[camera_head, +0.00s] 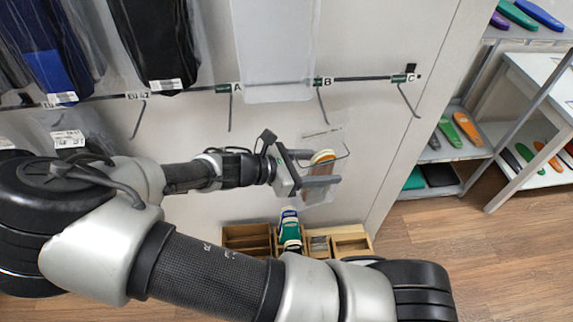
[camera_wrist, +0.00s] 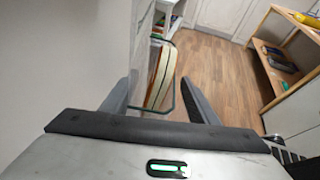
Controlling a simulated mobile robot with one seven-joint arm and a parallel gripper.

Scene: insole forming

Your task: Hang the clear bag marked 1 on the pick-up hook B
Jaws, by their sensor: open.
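A clear bag (camera_head: 325,192) holds cream and orange insoles. It is at my gripper (camera_head: 318,168), whose fingers are apart, one above the other in the head view. In the wrist view the bag with insoles (camera_wrist: 161,75) shows between and beyond the two fingers (camera_wrist: 158,98). The number on the bag is not readable. Hook B (camera_head: 327,108) hangs from the rail under the green tag marked B (camera_head: 322,82), just above the bag's top edge. I cannot tell whether the bag touches or hangs on the hook.
Hook A (camera_head: 230,112) is to the left and hook C (camera_head: 408,98) to the right, on the rail (camera_head: 275,83). Dark bags hang at upper left. Wooden bins (camera_head: 352,240) stand below. Shelves with coloured insoles (camera_head: 460,128) are at right. The floor (camera_head: 440,230) is clear.

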